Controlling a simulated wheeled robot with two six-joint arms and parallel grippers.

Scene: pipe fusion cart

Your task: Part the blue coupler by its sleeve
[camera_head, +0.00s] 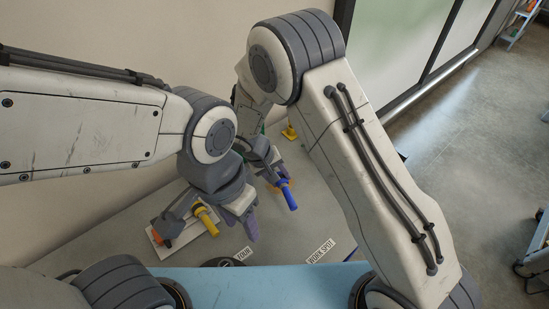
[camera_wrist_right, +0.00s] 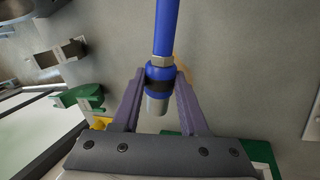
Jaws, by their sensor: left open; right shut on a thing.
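The blue coupler (camera_head: 289,196) shows in the head view as a blue rod pointing down and right from my right gripper (camera_head: 273,176). In the right wrist view the coupler (camera_wrist_right: 158,74) is between the two purple fingers of my right gripper (camera_wrist_right: 158,90). A blue pipe with a brass nut runs up from it, a dark band circles it, and a silver end points toward the palm. My right gripper is shut on it. My left gripper (camera_head: 243,222) is open, with purple fingers, left of and below the coupler. Its far finger is partly hidden.
A yellow-handled part (camera_head: 206,218) and an orange part (camera_head: 168,228) lie by a pale plate (camera_head: 185,237), left of my left gripper. A yellow piece (camera_head: 290,132) stands farther back. A WORK SPOT label (camera_head: 320,251) marks the front of the grey top. Green parts (camera_wrist_right: 84,97) show at the wrist view's left.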

